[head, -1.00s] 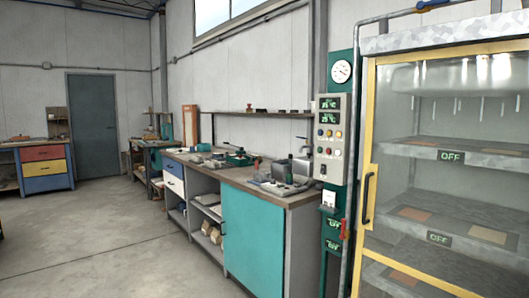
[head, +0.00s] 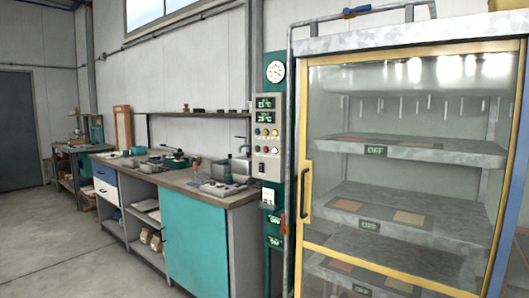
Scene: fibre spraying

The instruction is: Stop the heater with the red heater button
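A grey control panel (head: 266,137) is mounted on a dark green post, left of the glass-fronted cabinet. It has two small displays with green digits (head: 265,109) near its top, too small to read surely. Below them sit rows of small coloured buttons (head: 266,134). They are too small for me to tell surely which one is the red heater button. A round white gauge (head: 275,72) is above the panel. Neither of my grippers shows in the head view.
The glass-fronted cabinet (head: 305,170) with a yellow frame fills the right side; its shelves carry green OFF signs (head: 376,151). A workbench with a turquoise door (head: 194,240) stands left of the panel. The concrete floor (head: 60,250) at the front left is clear.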

